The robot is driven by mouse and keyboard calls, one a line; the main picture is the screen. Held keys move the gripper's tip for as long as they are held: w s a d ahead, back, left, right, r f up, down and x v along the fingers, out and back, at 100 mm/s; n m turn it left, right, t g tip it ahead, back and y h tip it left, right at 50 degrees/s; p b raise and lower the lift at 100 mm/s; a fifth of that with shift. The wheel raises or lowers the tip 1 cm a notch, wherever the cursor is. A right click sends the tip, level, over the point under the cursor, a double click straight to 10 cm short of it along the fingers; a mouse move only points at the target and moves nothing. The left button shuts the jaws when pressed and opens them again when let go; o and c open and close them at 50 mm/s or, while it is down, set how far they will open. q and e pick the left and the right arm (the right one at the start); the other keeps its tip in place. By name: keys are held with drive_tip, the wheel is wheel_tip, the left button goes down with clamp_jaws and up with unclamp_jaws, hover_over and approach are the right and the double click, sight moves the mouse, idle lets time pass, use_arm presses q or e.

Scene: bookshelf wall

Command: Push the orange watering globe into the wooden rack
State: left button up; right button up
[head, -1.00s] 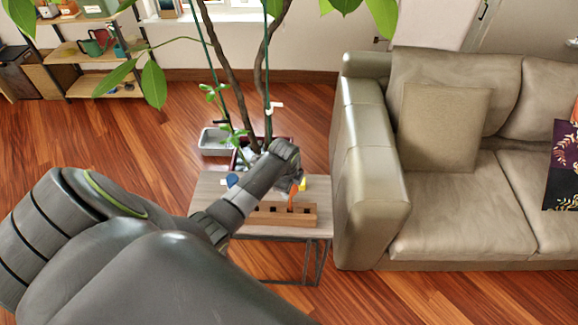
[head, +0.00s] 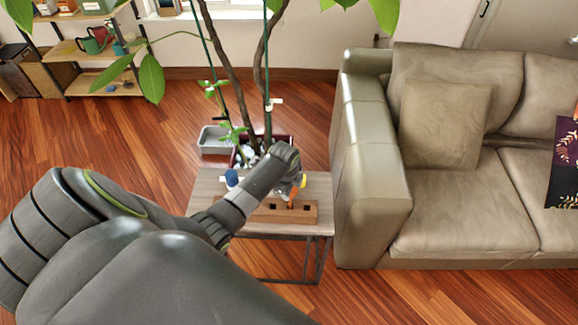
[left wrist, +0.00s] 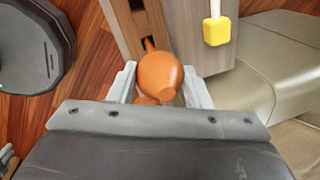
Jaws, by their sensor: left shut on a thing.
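The orange watering globe (left wrist: 160,76) is between the fingers of my left gripper (left wrist: 160,85), which is shut on it. In the head view the globe shows as a small orange patch (head: 293,192) beside my left gripper (head: 296,184). The wooden rack (head: 302,211), a long block with square holes, lies on the small table. In the left wrist view the globe's far end meets the rack (left wrist: 128,22) at a slot; how deep it sits is hidden. My left arm covers part of the rack in the head view. My right gripper is not in view.
The small table (head: 205,186) stands against the beige sofa (head: 372,180). A blue-topped object (head: 232,178) and a yellow one (left wrist: 217,30) stand on it. A potted plant with stems (head: 228,70) and a grey tray (head: 213,140) are behind.

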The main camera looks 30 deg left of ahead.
use_arm(q)
drive_tip(key=shift+f+b, duration=0.65)
drive_tip(key=shift+f, duration=0.4)
drive_tip(key=o, duration=1.5)
drive_tip(key=r+p, duration=0.4)
drive_tip(key=p, duration=0.1)
drive_tip(key=s+r+p, duration=0.1)
drive_tip(key=r+p, duration=0.2)
drive_tip(key=shift+d, duration=0.1)
wheel_tip(320, 180, up, 2)
drive_tip(key=shift+s+r+p, duration=0.1)
drive_tip(key=shift+s+p, duration=0.05)
drive_tip(key=shift+p, duration=0.5)
